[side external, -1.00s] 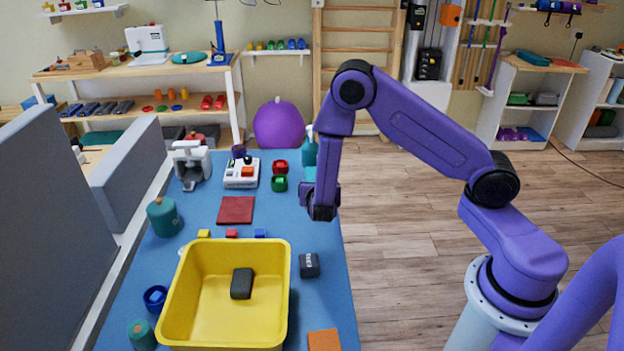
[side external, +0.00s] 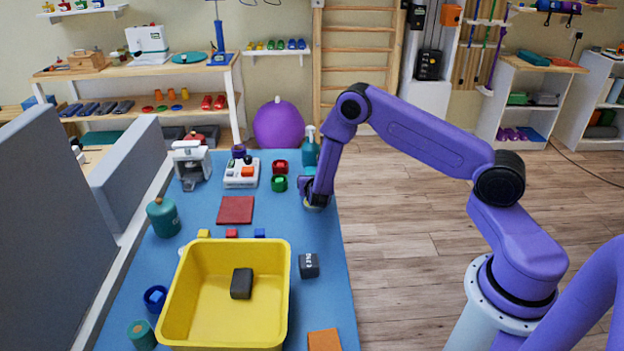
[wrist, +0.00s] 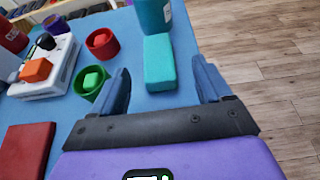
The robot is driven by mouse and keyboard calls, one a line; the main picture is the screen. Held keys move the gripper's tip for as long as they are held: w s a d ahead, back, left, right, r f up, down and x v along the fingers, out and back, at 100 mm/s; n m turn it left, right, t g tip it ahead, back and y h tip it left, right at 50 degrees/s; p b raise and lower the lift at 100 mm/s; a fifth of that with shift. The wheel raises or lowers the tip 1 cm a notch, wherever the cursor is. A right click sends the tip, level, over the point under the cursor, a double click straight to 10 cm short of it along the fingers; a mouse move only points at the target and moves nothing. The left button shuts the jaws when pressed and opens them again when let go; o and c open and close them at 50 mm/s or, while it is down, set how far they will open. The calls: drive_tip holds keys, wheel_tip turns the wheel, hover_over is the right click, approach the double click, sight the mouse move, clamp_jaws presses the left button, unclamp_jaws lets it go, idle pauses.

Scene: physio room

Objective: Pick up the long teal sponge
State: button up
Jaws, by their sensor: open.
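The long teal sponge (wrist: 159,62) lies on the blue table in the wrist view, in front of a teal bottle. It sits ahead of and between the two fingers of my gripper (wrist: 165,85), which are spread wide with nothing between their pads. In the side view only a small teal part of the sponge (side external: 310,170) shows behind my gripper (side external: 315,203), which hangs low over the table's right edge. Most of the sponge is hidden there.
The teal spray bottle (side external: 310,148) stands just beyond the sponge. Red (side external: 280,167) and green (side external: 278,183) cups stand to the left. A yellow bin (side external: 190,309) holding a dark block is nearer the camera. The table edge and open floor lie to the right.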

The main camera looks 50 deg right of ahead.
sight(312, 173)
drive_tip(key=shift+x, duration=2.65)
drive_tip(key=shift+w+a+f, duration=0.1)
drive_tip(key=shift+a+f, duration=0.05)
drive_tip(key=shift+a, duration=0.05)
drive_tip(key=c, duration=1)
drive_tip(key=shift+c, duration=0.2)
